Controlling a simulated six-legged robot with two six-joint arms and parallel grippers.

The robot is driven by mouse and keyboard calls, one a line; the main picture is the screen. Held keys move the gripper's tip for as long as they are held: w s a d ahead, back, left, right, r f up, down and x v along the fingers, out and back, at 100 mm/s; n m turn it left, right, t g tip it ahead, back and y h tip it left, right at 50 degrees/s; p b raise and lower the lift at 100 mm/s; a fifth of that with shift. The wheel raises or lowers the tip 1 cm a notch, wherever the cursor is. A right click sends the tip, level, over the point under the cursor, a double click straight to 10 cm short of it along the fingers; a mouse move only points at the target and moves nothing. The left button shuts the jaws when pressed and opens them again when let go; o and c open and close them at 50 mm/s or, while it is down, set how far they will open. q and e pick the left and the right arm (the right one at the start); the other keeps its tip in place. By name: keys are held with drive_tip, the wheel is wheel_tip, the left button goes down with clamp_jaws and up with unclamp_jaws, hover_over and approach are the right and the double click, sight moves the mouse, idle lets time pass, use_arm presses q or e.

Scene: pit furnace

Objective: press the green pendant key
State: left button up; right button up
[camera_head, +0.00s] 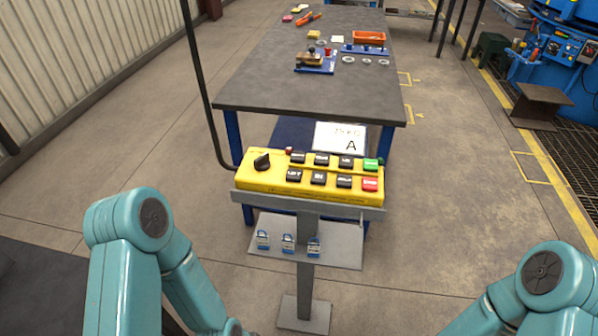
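The yellow pendant (243,176) rests on a grey bracket on a post in the middle of the head view. Its green key (371,164) is at the right end of the upper row of keys. A red key (370,184) sits just below the green one. Several black keys and a black rotary knob (262,161) fill the rest of the face. My teal arms reach in at the bottom left and bottom right, both apart from the pendant. Neither gripper shows; both are below the picture's lower edge.
A grey shelf (345,251) with several small blue-and-white padlock-like items juts out below the pendant. A black cable (203,80) runs down to the pendant's left end. A workbench (270,85) with small parts stands behind. Concrete floor is open on both sides.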

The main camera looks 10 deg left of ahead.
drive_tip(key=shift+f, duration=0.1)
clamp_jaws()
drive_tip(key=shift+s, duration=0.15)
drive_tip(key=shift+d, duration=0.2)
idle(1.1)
